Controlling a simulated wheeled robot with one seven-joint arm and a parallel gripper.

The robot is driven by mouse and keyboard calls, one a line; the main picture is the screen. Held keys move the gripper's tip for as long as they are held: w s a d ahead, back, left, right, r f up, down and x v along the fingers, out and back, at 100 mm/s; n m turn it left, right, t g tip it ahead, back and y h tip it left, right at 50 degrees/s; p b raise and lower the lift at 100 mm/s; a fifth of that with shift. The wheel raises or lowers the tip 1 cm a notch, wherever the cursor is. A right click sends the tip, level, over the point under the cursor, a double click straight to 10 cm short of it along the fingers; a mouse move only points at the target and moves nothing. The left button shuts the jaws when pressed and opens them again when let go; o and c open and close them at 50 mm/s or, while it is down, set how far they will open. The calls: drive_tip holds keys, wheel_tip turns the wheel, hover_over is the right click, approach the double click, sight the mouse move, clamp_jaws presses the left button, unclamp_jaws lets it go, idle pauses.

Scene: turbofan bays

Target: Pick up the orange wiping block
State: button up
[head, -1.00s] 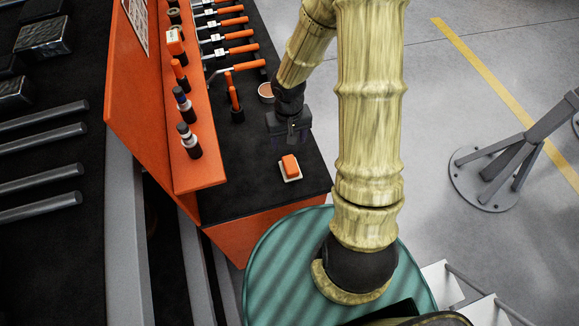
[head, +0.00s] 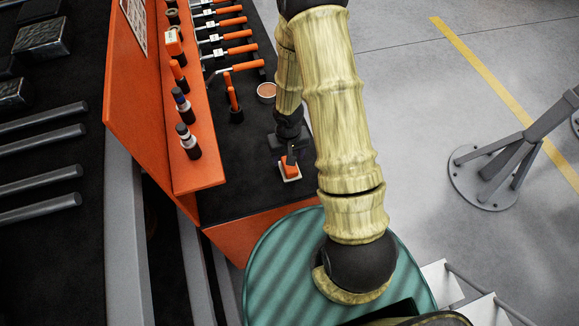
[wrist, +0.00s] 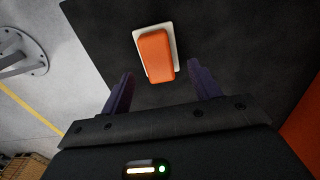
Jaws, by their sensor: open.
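The orange wiping block (head: 289,167) sits on a small white pad (head: 297,178) on the black top of the cart, near its front edge. The block also shows in the wrist view (wrist: 156,56), on the white pad (wrist: 139,31). My gripper (head: 291,153) is right at the block in the head view, partly covering it. In the wrist view my gripper (wrist: 160,82) has its two dark fingers apart, one to each side of the block's near end. I cannot tell how far above the block the fingertips are.
Orange-handled tools (head: 230,52) lie in a row at the back of the black top (head: 240,170). A holder with an orange tool (head: 234,100) and a round tin (head: 267,92) stand nearby. Bottles (head: 188,141) line the orange shelf at left.

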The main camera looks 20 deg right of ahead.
drive_tip(key=shift+s+f+p, duration=0.2)
drive_tip(key=shift+f+p, duration=0.15)
drive_tip(key=shift+f, duration=1.95)
drive_tip(key=shift+c, duration=0.2)
drive_tip(key=c, duration=1.1)
drive_tip(key=shift+r, duration=0.2)
wheel_tip(320, 180, up, 10)
drive_tip(key=shift+d+f, duration=0.1)
